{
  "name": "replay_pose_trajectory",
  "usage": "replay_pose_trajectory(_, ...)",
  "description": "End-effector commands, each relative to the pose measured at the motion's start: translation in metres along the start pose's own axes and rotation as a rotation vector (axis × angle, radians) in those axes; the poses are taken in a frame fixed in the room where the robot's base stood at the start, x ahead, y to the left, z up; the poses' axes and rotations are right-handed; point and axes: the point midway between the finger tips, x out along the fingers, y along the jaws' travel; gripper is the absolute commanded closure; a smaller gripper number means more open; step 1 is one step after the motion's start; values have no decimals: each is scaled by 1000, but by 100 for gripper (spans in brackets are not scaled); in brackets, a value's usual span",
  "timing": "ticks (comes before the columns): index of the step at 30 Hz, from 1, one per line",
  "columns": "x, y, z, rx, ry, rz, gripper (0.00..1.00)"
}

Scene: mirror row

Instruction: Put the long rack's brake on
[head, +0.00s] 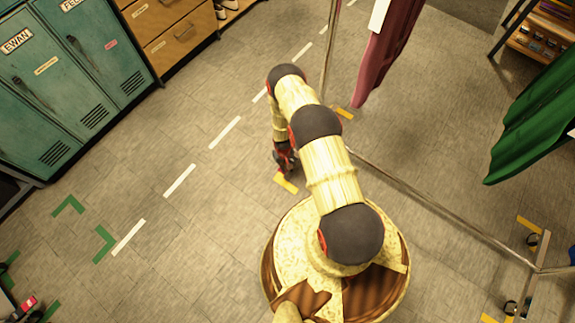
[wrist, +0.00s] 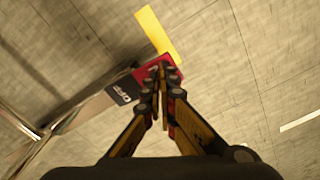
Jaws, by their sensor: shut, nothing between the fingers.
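The long rack's thin metal lower rail (head: 440,213) runs from beside my arm to a wheeled end at the lower right in the head view. The brake pedal (wrist: 145,72) is red, with a dark label (wrist: 124,91) reading OFF beside it in the wrist view. My gripper (wrist: 163,70) is shut and empty, its fingertips over the red pedal; I cannot tell whether they touch it. In the head view my gripper (head: 286,168) is low by the rack's near-left end, and the pedal is hidden behind it.
Yellow floor marks (head: 286,183) lie by the rack's ends. A maroon garment (head: 388,50) and a green garment (head: 537,120) hang over the floor. Teal lockers (head: 60,90) and wooden drawers (head: 170,30) stand at the upper left. Floor left of my arm, with a white dashed line (head: 180,181), is clear.

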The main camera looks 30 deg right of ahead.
Motion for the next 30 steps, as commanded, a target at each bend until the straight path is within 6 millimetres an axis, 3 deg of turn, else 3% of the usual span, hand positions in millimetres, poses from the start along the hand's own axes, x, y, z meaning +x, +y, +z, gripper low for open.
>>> replay_pose_trajectory(30,14,0,1,0,-1,0,100)
